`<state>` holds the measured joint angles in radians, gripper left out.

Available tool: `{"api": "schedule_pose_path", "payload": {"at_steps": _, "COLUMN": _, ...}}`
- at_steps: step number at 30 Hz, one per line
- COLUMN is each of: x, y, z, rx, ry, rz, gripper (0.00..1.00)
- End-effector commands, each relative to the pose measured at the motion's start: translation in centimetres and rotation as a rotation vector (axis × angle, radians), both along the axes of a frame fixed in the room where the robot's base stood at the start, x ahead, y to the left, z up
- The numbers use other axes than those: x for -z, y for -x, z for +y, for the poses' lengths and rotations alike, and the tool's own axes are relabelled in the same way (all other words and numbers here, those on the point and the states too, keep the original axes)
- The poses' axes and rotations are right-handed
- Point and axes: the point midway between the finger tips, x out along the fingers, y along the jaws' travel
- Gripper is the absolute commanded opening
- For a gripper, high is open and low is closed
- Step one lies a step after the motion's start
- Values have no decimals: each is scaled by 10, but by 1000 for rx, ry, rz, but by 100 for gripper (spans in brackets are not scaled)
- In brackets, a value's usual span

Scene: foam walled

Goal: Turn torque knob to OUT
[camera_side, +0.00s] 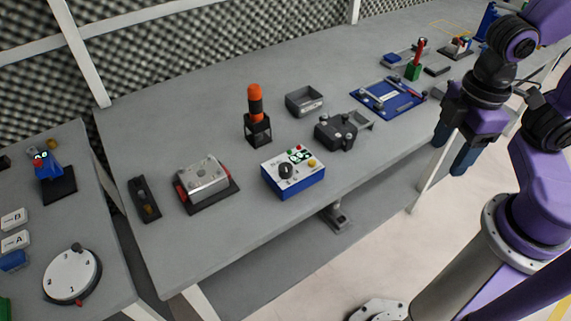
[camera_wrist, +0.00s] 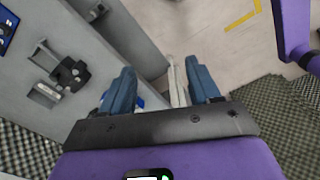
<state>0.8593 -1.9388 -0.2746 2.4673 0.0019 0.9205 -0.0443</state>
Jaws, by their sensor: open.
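The torque knob (camera_side: 286,170) is a round black dial on the white top face of a blue box (camera_side: 301,183), near the front edge of the grey table. Small green, red and yellow parts sit beside it on the panel. The knob's marking is too small to read. My gripper (camera_side: 452,150) is right of the box, off the table's front edge, well apart from the knob. Its blue fingers are spread and empty; they also show in the wrist view (camera_wrist: 160,68). The knob cannot be made out in the wrist view.
A black block fixture (camera_side: 336,133) stands right of the box, with a blue board (camera_side: 388,98) beyond. An orange-topped post (camera_side: 255,103) stands behind the box. A metal block on a red-edged base (camera_side: 204,180) is to its left. Open floor lies in front.

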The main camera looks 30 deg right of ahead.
Motion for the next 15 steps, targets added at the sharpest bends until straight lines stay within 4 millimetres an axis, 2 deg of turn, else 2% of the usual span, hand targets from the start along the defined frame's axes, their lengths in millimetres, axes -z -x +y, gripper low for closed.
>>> {"api": "schedule_pose_path", "payload": {"at_steps": 15, "x": -14, "y": -133, "z": 102, "rx": -282, "ry": 19, "rz": 0, "gripper": 62}}
